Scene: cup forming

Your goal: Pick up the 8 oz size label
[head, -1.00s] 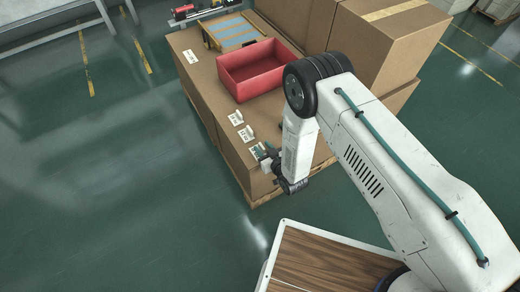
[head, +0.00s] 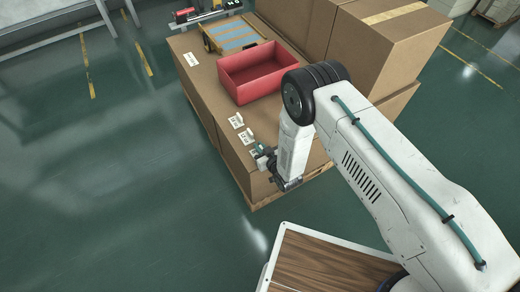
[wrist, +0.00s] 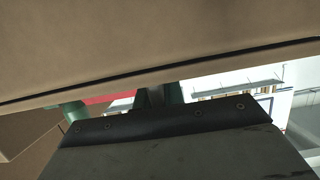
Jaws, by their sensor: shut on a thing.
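My gripper (head: 262,153) is at the near left edge of the cardboard-topped stack, shut on a small white size label (head: 254,154). In the head view the gripper and wrist partly cover this label, and its print is too small to read. Two more white labels with dark print stand in a row behind it, a middle one (head: 246,137) and a far one (head: 236,121). In the wrist view, green finger parts (wrist: 172,95) show beyond the dark bracket, but their tips and the grip itself are not clear.
A red open bin (head: 238,83) stands on the cardboard top (head: 205,90) behind the labels. A blue-striped tray (head: 233,34) and another white label (head: 190,59) lie farther back. Tall cartons (head: 385,45) rise at the right.

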